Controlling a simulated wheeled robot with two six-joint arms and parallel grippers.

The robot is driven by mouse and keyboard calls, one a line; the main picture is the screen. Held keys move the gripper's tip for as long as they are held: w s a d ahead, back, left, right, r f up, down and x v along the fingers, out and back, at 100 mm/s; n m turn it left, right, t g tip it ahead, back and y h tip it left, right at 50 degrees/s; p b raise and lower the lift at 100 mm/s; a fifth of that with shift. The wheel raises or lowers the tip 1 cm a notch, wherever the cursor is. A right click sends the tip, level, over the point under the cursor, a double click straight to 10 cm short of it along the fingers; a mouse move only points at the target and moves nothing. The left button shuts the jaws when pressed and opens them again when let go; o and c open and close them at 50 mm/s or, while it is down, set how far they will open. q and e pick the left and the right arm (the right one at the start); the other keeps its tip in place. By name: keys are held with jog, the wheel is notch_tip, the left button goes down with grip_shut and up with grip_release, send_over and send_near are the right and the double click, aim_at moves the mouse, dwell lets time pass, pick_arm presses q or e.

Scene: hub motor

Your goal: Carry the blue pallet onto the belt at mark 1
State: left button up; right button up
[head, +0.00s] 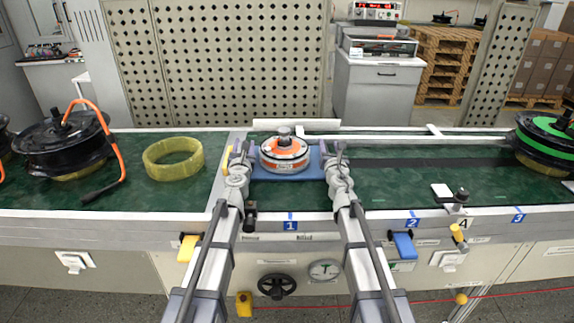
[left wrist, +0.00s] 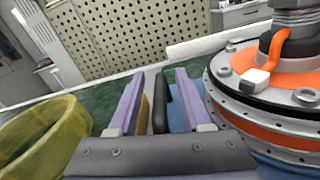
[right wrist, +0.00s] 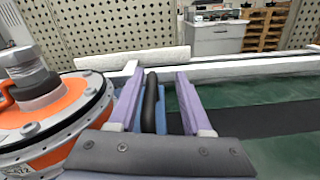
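The blue pallet (head: 315,168) lies on the green belt (head: 400,184), behind the blue mark 1 (head: 290,225). It carries an orange and grey hub motor (head: 285,153). My left gripper (head: 241,150) is at the pallet's left end. In the left wrist view its fingers stand apart on either side of a black handle (left wrist: 162,103), with gaps visible. My right gripper (head: 338,150) is at the right end. In the right wrist view its fingers are also apart, around another black handle (right wrist: 151,103), with gaps visible. The pallet's underside is hidden.
A yellow ring (head: 173,158) lies on the belt left of my left gripper, with a black wheel motor (head: 65,145) beyond it. A green-rimmed motor (head: 548,138) stands at the far right. The belt between mark 1 and mark 2 (head: 412,223) is largely clear.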

pick_arm(q)
jog(key=shift+d, duration=0.6)
jog(key=shift+s, duration=0.5)
pick_arm(e)
jog(key=shift+w, duration=0.1)
pick_arm(q)
jog(key=s, duration=0.7)
jog(key=shift+s+a, duration=0.15)
pick_arm(e)
jog(key=shift+d, duration=0.1)
pick_arm(q)
jog(key=shift+a, duration=0.1)
pick_arm(e)
jog(key=shift+s, duration=0.8)
pick_arm(q)
jog(key=shift+a, duration=0.1)
pick_arm(e)
jog(key=s, duration=1)
jog(key=shift+s+d, duration=0.2)
jog(key=shift+s, duration=0.2)
pick_arm(q)
jog(key=shift+w, duration=0.2)
jog(key=shift+r, duration=0.1)
